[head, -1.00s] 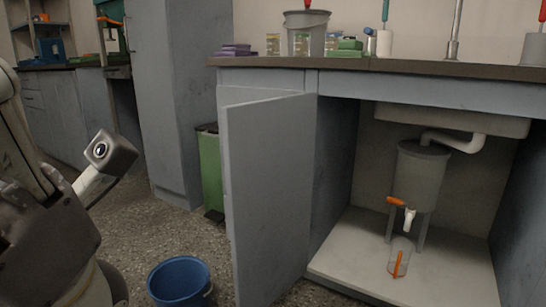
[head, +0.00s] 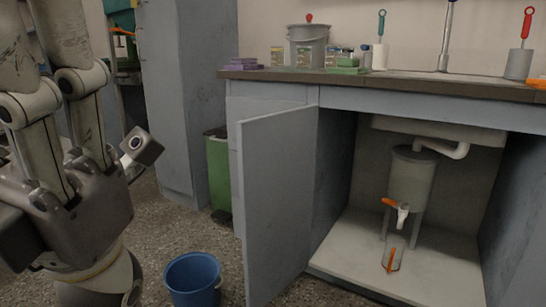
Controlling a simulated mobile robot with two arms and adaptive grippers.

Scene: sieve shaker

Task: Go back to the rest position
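My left gripper (head: 42,45) stands close to the camera at the left edge of the head view. Its dark body is low, and its two pale fingers point upward. The fingertips are cut off by the frame, so I cannot tell how far apart they are. I see nothing held in the visible part. My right gripper is not in view.
A blue bucket (head: 193,280) stands on the floor beside an open cabinet door (head: 277,205). Inside the cabinet is a grey tank (head: 411,175) with an orange-handled tap above a clear cup (head: 393,254). A green bin (head: 219,175) stands behind the door. The counter (head: 300,78) holds containers.

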